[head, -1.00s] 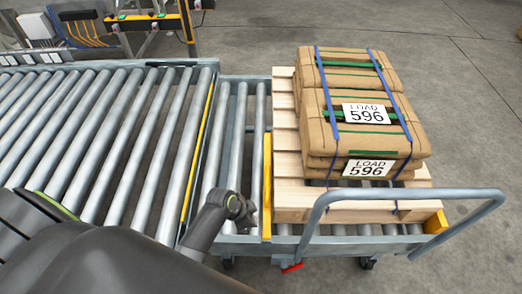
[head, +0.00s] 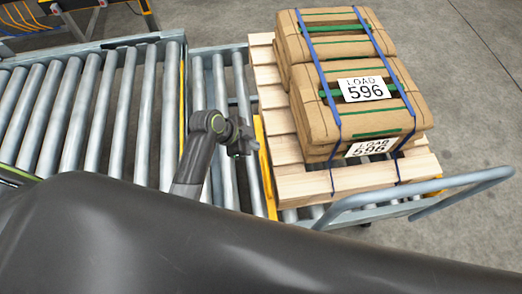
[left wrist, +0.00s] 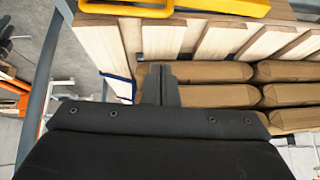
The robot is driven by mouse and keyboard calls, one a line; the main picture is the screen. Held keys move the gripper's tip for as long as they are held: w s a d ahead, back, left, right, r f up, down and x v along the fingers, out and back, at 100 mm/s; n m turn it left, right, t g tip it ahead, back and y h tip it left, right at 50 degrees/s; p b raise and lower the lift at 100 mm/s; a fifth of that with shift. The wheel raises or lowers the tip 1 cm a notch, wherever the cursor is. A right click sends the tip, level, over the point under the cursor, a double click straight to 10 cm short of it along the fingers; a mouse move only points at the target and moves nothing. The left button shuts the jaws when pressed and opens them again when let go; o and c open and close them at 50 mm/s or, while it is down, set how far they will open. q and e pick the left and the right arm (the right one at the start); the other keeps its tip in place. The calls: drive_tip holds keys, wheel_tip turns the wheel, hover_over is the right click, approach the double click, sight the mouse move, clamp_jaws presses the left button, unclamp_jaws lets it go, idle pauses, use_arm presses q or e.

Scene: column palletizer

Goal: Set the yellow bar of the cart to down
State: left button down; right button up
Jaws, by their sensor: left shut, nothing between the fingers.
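The cart's yellow bar (head: 266,175) runs along the left side of the pallet, between the pallet and the cart's bare rollers. It stands above the rollers. In the left wrist view, yellow bar parts (left wrist: 220,6) cross the top edge, beyond the fingertips. My left gripper (head: 243,142) is shut and empty, just left of the bar's far part in the head view; I cannot tell whether it touches. Its shut fingers (left wrist: 158,72) point toward the yellow parts in the left wrist view. My right gripper is not in view.
The wooden pallet (head: 310,187) carries strapped brown bags (head: 355,75) labelled LOAD 596. The cart's grey handle (head: 420,187) curves across the near right. A roller conveyor (head: 85,110) lies at the left. Open floor (head: 455,75) is at the right.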

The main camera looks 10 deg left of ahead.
use_arm(q)
hover_over(260, 155)
drive_tip(key=s+d, duration=0.2)
drive_tip(key=s, duration=0.1)
wheel_tip(260, 155, down, 6)
drive_tip(key=shift+r, duration=0.25)
drive_tip(key=f, duration=0.3)
drive_tip(key=shift+w+a, duration=0.15)
drive_tip(key=shift+a, duration=0.1)
drive_tip(key=shift+a+f+p, duration=0.15)
drive_tip(key=shift+f+p, duration=0.15)
drive_tip(key=shift+f, duration=0.3)
drive_tip(key=shift+f, duration=0.1)
drive_tip(key=f+b, duration=0.2)
drive_tip(key=w+f+b, duration=0.1)
drive_tip(key=shift+a, duration=0.3)
drive_tip(key=shift+s+r, duration=0.1)
drive_tip(key=shift+s, duration=0.05)
